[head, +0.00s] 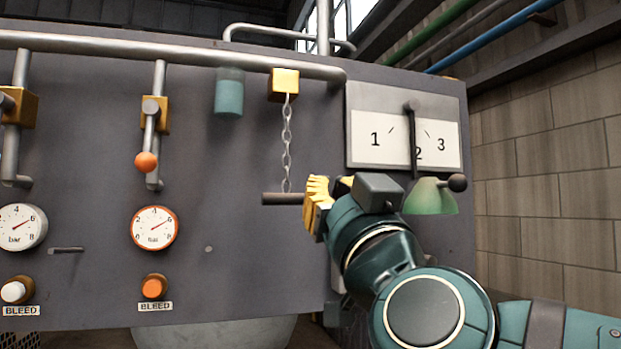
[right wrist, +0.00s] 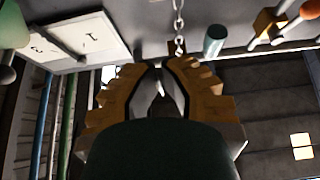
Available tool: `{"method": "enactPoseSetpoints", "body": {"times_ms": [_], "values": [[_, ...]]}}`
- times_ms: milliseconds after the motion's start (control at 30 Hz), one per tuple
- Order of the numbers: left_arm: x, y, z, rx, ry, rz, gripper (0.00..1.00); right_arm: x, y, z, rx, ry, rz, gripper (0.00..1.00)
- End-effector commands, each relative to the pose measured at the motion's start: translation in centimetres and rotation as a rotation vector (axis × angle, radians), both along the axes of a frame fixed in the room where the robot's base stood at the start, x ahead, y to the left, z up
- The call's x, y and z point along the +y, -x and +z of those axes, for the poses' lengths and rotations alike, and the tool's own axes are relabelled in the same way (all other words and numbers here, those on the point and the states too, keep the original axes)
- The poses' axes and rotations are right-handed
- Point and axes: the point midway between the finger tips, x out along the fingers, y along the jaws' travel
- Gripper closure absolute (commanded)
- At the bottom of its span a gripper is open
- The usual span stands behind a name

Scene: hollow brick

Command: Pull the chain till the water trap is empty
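The chain (head: 287,140) hangs straight down from a brass block (head: 284,84) on the panel and ends in a dark bar handle (head: 281,199). My right gripper (head: 312,197) is at the right end of this handle, its yellow fingers close together and seemingly around it. The right wrist view shows the fingertips (right wrist: 157,66) nearly together, with the chain (right wrist: 179,18) just beyond them. The teal water trap (head: 229,93) hangs left of the chain; a paler band shows at its top. It also shows in the right wrist view (right wrist: 214,41). My left gripper is not visible.
A white plate numbered 1 to 3 (head: 375,156) with a dark lever and a green cup (head: 431,197) is close to my right wrist. Gauges (head: 155,228), an orange-knobbed lever (head: 147,162) and bleed buttons (head: 153,287) are to the left. A pipe runs above.

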Motion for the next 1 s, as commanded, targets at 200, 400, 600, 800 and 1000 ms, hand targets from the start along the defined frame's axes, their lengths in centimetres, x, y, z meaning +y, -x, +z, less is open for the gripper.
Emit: {"method": "enactPoseSetpoints", "body": {"times_ms": [200, 400, 600, 800, 1000], "values": [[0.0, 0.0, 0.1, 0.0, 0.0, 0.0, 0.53, -0.3, 0.6, 0.9, -0.015, -0.008, -0.002, 1.0], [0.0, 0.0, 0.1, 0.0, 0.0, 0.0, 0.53, -0.2, 0.5, 0.9, -0.013, -0.008, -0.002, 1.0], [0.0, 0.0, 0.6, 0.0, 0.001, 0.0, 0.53, 0.1, -0.7, 1.6, -0.012, -0.008, -0.002, 1.0], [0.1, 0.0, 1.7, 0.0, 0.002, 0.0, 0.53, 1.2, -3.6, 3.5, -0.012, -0.007, -0.001, 1.0], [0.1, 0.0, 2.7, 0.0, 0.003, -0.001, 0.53, 2.1, -6.6, 5.4, -0.012, -0.007, -0.002, 1.0]]}}
